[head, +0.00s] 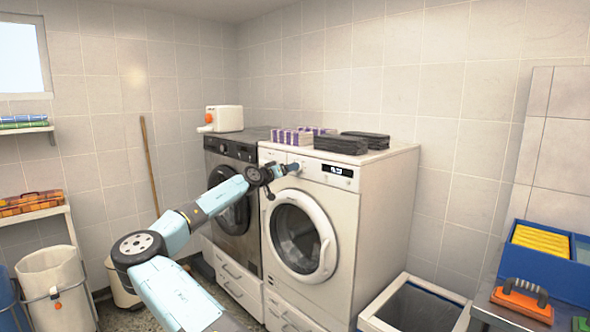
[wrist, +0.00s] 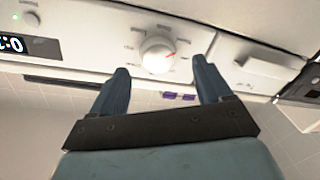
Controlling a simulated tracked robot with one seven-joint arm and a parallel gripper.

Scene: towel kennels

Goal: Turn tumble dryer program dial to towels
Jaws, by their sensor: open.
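The tumble dryer appears to be the white front-loader (head: 345,210) on the right of the pair, with a round glass door and a lit display (head: 337,171). Its program dial (wrist: 157,55) is a round white knob with a red pointer mark, in the upper middle of the wrist view. Small markings ring it, too blurred to read. My gripper (wrist: 161,66) is open, one finger on each side of the dial in the picture; I cannot tell whether they touch it. In the head view my gripper (head: 294,167) is at the dryer's panel and hides the dial.
A dark-fronted machine (head: 232,185) stands left of the dryer. Striped purple packs (head: 291,137) and dark folded cloths (head: 342,144) lie on top. A bin (head: 440,318) stands right of the dryer, before a bench with a blue tray (head: 575,283). A broom handle (head: 150,165) leans behind.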

